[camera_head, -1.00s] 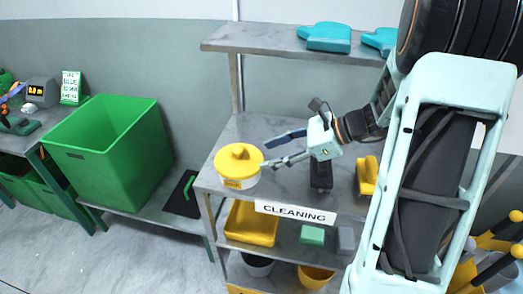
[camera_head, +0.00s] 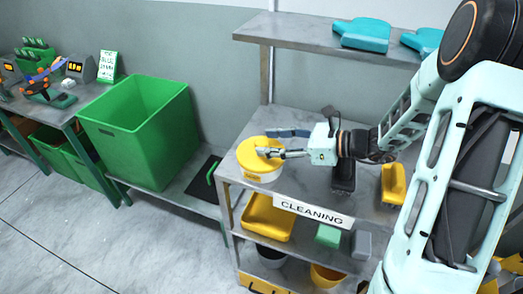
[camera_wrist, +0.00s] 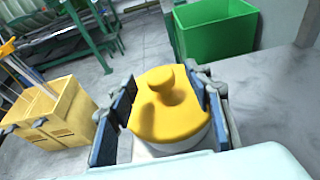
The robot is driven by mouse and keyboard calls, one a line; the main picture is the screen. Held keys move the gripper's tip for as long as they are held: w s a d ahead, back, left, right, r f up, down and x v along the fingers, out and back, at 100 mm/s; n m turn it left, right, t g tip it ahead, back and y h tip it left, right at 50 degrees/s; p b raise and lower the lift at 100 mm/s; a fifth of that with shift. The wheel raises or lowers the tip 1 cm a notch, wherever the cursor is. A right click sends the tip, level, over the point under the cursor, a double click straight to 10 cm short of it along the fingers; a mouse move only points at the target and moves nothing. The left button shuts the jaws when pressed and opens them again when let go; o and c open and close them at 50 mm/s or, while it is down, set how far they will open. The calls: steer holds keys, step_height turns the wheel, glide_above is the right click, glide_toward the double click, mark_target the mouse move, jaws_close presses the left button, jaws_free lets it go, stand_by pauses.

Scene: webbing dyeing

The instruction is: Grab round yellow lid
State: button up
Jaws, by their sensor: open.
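The round yellow lid (camera_head: 258,154) sits on a white tub (camera_head: 262,177) at the left front corner of the metal shelf unit. The lid has a raised knob, seen clearly in the wrist view (camera_wrist: 170,112). My gripper (camera_head: 276,143) is open, with its fingers reaching over the lid from the right. In the wrist view one finger lies left of the lid and the other right of it, with the lid between them. I cannot tell whether either finger touches the lid.
The shelf (camera_head: 303,122) carries a CLEANING sign (camera_head: 311,212) on its front edge and a yellow brush (camera_head: 393,183) at right. An upper shelf (camera_head: 290,28) with teal items is above. A green bin (camera_head: 140,130) stands at left. Yellow and green items sit below.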

steer(key=shift+x, duration=1.5)
steer(key=shift+c, duration=0.4)
steer(key=c, duration=1.2)
steer(key=shift+o, duration=0.2)
